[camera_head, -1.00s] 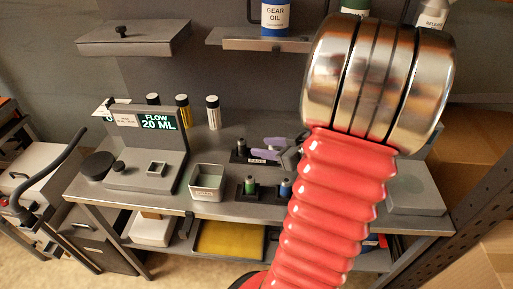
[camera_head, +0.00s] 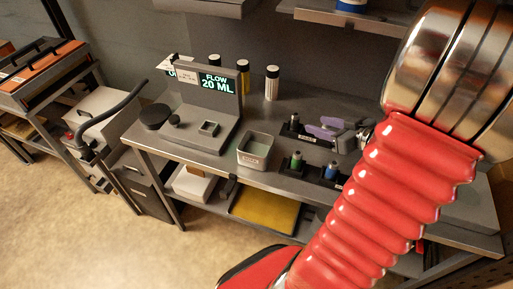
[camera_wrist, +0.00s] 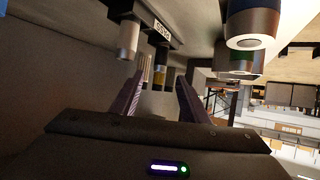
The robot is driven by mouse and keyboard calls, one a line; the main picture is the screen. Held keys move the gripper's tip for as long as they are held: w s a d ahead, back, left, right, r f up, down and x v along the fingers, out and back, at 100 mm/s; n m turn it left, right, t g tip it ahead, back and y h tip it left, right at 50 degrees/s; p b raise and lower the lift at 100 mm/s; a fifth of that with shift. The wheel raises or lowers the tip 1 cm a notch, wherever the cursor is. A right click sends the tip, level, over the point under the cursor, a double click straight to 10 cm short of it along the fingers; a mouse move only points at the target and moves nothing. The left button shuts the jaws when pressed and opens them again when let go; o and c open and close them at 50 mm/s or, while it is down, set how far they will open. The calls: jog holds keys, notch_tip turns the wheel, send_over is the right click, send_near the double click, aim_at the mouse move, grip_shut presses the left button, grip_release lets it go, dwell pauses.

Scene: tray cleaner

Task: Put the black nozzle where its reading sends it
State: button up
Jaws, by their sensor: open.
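The black nozzle (camera_head: 294,121) stands upright in a dark labelled holder on the bench, its grey tip up. It appears upside down in the wrist view (camera_wrist: 128,40). My gripper (camera_head: 322,130), with purple fingers, is just right of it, apart from it. In the wrist view the fingers (camera_wrist: 158,98) are spread with nothing between them. The reader (camera_head: 214,100) on the left of the bench shows "FLOW 20 ML". A small card (camera_head: 187,76) on it is too small to read. A grey open bin (camera_head: 254,163) stands between reader and holders.
Green (camera_head: 296,160) and blue (camera_head: 331,170) nozzles stand in front holders near my gripper. Several capped bottles (camera_head: 272,84) stand behind. A black round disc (camera_head: 154,117) lies by the reader. A shelf (camera_head: 350,19) overhangs the back. A yellow tray (camera_head: 265,212) is below.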

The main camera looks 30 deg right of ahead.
jog(key=w+r+g+h, duration=0.1)
jog(key=w+r+h, duration=0.4)
jog(key=w+r, duration=0.2)
jog(key=a+r+m+g+h, duration=0.2)
jog(key=a+r, duration=0.3)
jog(key=a, duration=0.1)
jog(key=s+a+g+y, duration=0.1)
jog(key=s+a, duration=0.3)
jog(key=a, duration=0.5)
jog(key=s+a+f+g+y, duration=0.1)
jog(key=s+a+y, duration=0.2)
jog(key=a, duration=0.6)
jog(key=s+a+n+g+y, duration=0.1)
jog(key=s+a+g+y, duration=0.1)
jog(key=s+a, duration=0.3)
jog(key=a, duration=0.4)
jog(key=shift+s+f, duration=0.2)
jog(key=shift+s, duration=0.15)
